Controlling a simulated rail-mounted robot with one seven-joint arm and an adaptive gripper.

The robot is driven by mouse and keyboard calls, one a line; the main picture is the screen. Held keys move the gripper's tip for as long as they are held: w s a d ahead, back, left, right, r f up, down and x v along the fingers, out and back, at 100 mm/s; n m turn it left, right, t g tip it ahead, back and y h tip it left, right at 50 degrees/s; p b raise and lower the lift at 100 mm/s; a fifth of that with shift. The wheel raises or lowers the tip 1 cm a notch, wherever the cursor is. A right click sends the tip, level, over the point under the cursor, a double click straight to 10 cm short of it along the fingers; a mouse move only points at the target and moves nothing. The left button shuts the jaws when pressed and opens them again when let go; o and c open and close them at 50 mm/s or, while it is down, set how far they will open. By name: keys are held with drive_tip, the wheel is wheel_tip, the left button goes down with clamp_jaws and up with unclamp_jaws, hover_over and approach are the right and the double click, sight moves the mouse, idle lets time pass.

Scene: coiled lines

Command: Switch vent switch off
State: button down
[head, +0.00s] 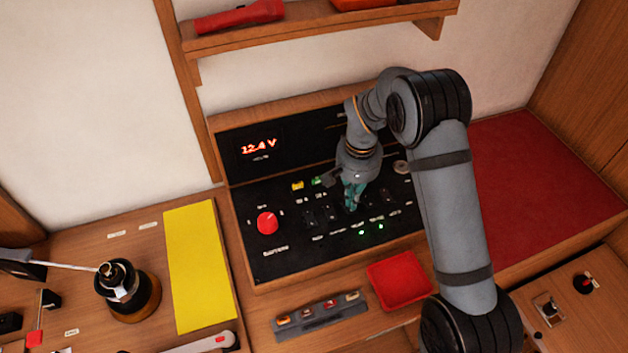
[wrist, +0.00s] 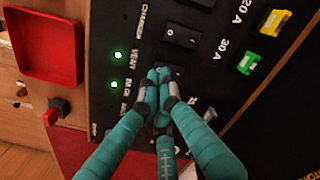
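The black switch panel (head: 290,240) stands at the back of the bench and also fills much of the wrist view (wrist: 215,85). In the wrist view a VENT label (wrist: 134,60) sits beside a lit green lamp (wrist: 119,55). The vent switch (wrist: 175,71) in that row is mostly hidden behind my fingertips. My gripper (wrist: 158,80) has its teal fingertips together at the switch, with nothing seen between them. I cannot tell whether they touch it. In the head view my gripper (head: 352,198) is over the switch row and hides part of it.
Another green lamp (wrist: 115,84) is lit in the neighbouring row. A black rocker switch (wrist: 182,36) and yellow (wrist: 274,20) and green (wrist: 247,63) fuses are close by. A red knob (head: 267,222) and red tray (head: 399,280) are near. A shelf (head: 310,32) hangs above.

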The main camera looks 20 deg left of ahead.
drive_tip(key=shift+f+b, duration=1.05)
drive_tip(key=shift+f, duration=0.05)
idle(0.4)
drive_tip(key=shift+r, duration=0.2)
drive_tip(key=shift+r+p, duration=2.45)
drive_tip(key=shift+r, duration=0.95)
drive_tip(key=shift+f, duration=0.1)
wheel_tip(320, 180, down, 7)
drive_tip(key=b, duration=0.5)
drive_tip(key=shift+r, duration=0.2)
